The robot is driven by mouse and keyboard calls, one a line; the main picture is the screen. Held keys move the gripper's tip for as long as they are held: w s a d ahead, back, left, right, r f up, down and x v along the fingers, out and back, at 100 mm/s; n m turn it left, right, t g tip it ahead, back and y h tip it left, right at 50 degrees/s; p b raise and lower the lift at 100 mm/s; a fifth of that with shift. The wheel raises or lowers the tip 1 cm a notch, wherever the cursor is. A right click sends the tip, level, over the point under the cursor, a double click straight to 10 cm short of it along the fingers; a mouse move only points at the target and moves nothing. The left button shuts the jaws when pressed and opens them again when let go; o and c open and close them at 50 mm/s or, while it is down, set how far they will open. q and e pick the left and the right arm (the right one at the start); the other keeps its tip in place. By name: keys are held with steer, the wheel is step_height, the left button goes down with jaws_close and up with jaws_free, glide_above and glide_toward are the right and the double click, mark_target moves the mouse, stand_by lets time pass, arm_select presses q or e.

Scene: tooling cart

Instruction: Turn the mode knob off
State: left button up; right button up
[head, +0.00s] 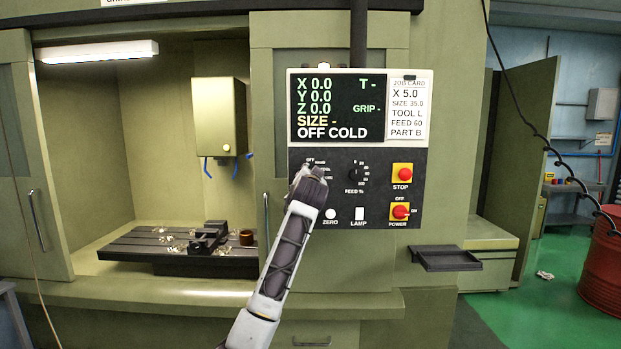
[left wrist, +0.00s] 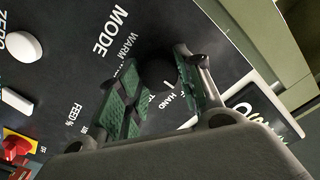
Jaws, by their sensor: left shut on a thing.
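The control panel (head: 335,232) stands upright in front of me, with a screen (head: 336,107) that reads "OFF COLD" at the bottom. The black mode knob (left wrist: 157,72) shows between the green-padded fingers of my left gripper (left wrist: 160,86) in the left wrist view, near the labels "MODE", "WARM" and "HAND". In the head view my left gripper (head: 309,180) covers the knob at the panel's left side, with "OFF" lettering just above it. The gripper is shut on the knob. The knob's pointer is hidden, so I cannot tell its setting. My right gripper is not in view.
The feed knob (head: 354,175), red stop button (head: 402,173), zero button (head: 330,214), lamp switch (head: 359,214) and red power switch (head: 400,211) are close by on the panel. A small black tray (head: 446,259) juts out below right. A vise (head: 207,237) sits inside the machine.

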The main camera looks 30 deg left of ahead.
arm_select(q)
steer(key=shift+f, duration=0.2)
steer(key=o, duration=1)
steer(key=shift+r, duration=0.1)
steer(key=shift+s+d, duration=0.1)
steer(key=shift+s, duration=0.05)
steer(key=shift+v, duration=5.8)
steer(key=shift+d, duration=0.1)
